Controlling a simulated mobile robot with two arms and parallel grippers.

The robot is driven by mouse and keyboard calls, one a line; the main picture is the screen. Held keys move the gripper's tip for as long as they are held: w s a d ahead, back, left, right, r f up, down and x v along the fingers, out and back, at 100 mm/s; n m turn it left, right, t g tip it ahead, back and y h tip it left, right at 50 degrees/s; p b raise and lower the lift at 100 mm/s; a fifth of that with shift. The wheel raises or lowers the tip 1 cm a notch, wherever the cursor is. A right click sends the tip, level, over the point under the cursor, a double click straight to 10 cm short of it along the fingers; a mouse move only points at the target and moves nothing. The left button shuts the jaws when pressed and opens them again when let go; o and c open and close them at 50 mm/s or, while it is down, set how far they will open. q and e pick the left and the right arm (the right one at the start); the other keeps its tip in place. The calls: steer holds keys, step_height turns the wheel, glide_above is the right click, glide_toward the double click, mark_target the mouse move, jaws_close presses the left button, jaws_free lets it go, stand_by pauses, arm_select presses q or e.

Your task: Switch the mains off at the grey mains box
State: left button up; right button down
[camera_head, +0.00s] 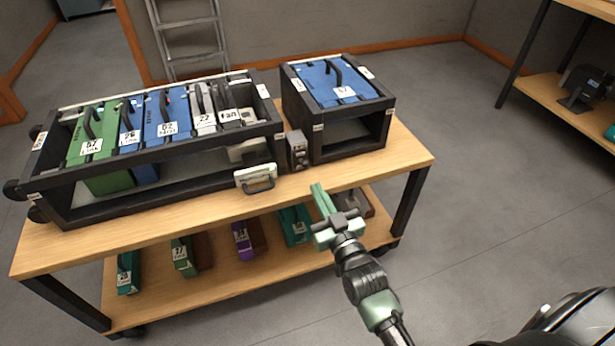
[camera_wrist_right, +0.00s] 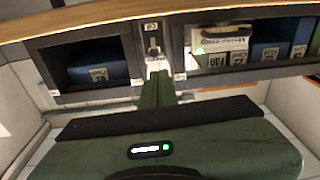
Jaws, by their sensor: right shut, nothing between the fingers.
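The grey mains box (camera_head: 298,150) is a small upright box between the two black racks on the table top. Its front carries small dark details, too small in the head view to tell the switch position. In the right wrist view the mains box (camera_wrist_right: 152,38) is at the top centre, with a light switch part on its face. My right gripper (camera_head: 319,190) is shut and empty, in front of the table edge and a little below the box, apart from it in the head view. In the wrist view its fingers (camera_wrist_right: 158,88) point toward the box. My left gripper is out of view.
The large rack (camera_head: 170,190) on the left holds green, blue and grey modules. A white handled piece (camera_head: 256,178) sits at its front right corner. The small rack (camera_head: 350,142) on the right holds a blue module (camera_head: 325,82). Several modules lie on the lower shelf (camera_head: 215,290).

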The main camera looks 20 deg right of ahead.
mark_target(303, 162)
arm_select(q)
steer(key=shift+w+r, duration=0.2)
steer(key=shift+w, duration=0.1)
arm_select(e)
steer(key=r, duration=0.2)
steer(key=r+t, duration=0.1)
steer(key=shift+d+r, duration=0.25)
steer(key=shift+r, duration=0.05)
